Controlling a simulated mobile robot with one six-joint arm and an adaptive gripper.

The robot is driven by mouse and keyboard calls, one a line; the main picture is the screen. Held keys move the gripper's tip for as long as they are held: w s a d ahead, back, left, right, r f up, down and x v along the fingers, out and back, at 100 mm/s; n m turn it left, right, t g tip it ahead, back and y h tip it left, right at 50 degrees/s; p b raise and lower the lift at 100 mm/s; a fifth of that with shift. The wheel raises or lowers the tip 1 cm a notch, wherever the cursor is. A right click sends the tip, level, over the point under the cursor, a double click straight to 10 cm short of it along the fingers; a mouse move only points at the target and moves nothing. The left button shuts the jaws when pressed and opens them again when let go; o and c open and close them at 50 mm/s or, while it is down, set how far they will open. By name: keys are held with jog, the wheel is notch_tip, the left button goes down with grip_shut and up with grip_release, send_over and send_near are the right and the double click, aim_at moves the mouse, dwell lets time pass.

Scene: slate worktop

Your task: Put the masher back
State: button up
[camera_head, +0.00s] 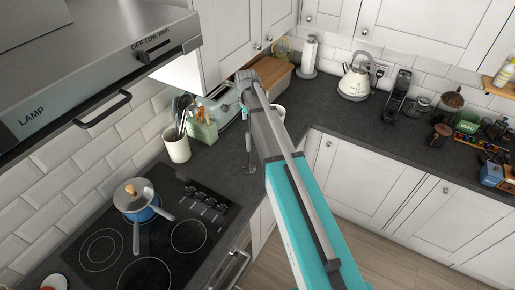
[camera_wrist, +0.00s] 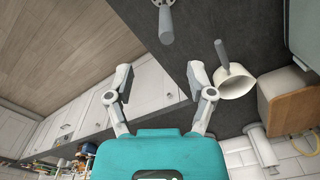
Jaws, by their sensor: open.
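The masher (camera_head: 248,150) appears to stand upright on the dark worktop right of the hob, with a grey handle and a metal foot. In the wrist view its grey handle (camera_wrist: 166,24) shows at the top edge, beyond my gripper. My gripper (camera_wrist: 161,78) is open and empty, its two fingers wide apart, with the masher outside them. In the head view my arm hides most of the gripper. A white utensil crock (camera_head: 178,148) holding several utensils stands left of the masher by the tiled wall.
A pan (camera_head: 134,198) with a lid sits on the hob (camera_head: 144,245). A white cup (camera_wrist: 236,82) stands near my right finger. A wooden bread bin (camera_head: 269,72), kettle (camera_head: 355,80) and paper roll (camera_head: 309,54) stand behind. The range hood (camera_head: 105,55) overhangs the left.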

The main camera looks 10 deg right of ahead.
jog(key=s+n, duration=1.5)
jog(key=s, duration=1)
jog(key=shift+s+a, duration=0.15)
jog(key=shift+s, duration=0.05)
notch_tip(320, 180, down, 20)
jog(key=b, duration=2)
jog(key=shift+r, duration=0.15)
